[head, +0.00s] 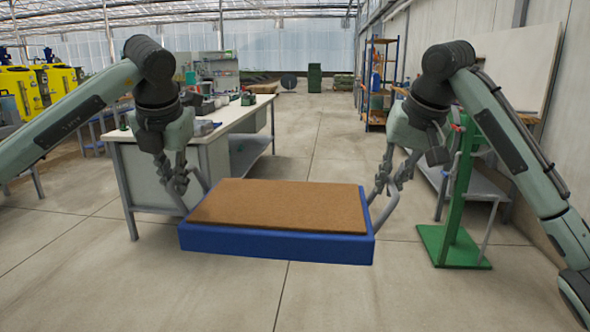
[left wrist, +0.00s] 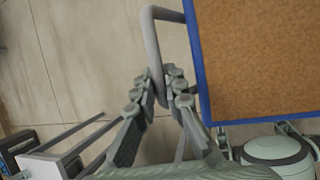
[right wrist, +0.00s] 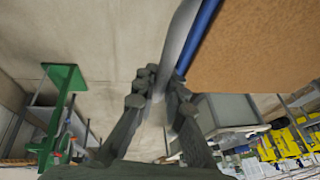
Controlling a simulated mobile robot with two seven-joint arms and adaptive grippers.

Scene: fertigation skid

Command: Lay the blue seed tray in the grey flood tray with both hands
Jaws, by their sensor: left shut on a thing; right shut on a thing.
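The blue seed tray (head: 276,244) is held in the air in front of me in the head view, roughly level, with a brown fill on top. Grey loop handles stand at its left and right ends. My left gripper (head: 178,186) is shut on the left handle, which shows between its fingers in the left wrist view (left wrist: 152,55). My right gripper (head: 384,184) is shut on the right handle, seen in the right wrist view (right wrist: 178,50). I cannot make out the grey flood tray in any view.
A white-topped workbench (head: 215,125) with several items stands behind the tray at left. A green stand (head: 455,245) is on the floor at right, beside a grey bench (head: 480,184). Yellow tanks (head: 28,90) are at far left. Bare concrete floor lies below and beyond the tray.

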